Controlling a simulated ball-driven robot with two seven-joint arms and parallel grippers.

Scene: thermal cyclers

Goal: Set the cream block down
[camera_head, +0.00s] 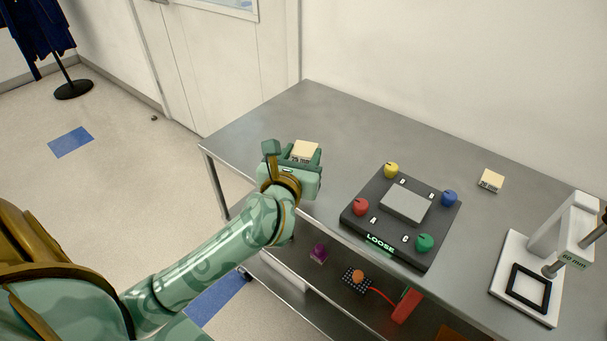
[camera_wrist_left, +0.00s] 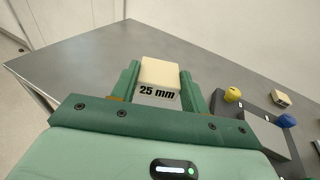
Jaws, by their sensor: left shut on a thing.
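The cream block (camera_head: 305,151) is held in my left gripper (camera_head: 292,158), near the left end of the metal table. In the left wrist view the block (camera_wrist_left: 160,75) sits between the two green fingers of my left gripper (camera_wrist_left: 159,88), and its front face reads "25 mm". The gripper is shut on it. I cannot tell whether the block's underside touches the table. A second cream block (camera_head: 491,181) lies on the table at the back right, and it also shows in the left wrist view (camera_wrist_left: 281,100). My right gripper is not in view.
A dark device (camera_head: 374,230) with yellow, blue, red and green knobs and a "LOOSE" display stands right of my gripper. A white stand (camera_head: 513,262) marked "60 mm" is at the right. The back left of the table (camera_head: 300,105) is clear. A lower shelf holds small items.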

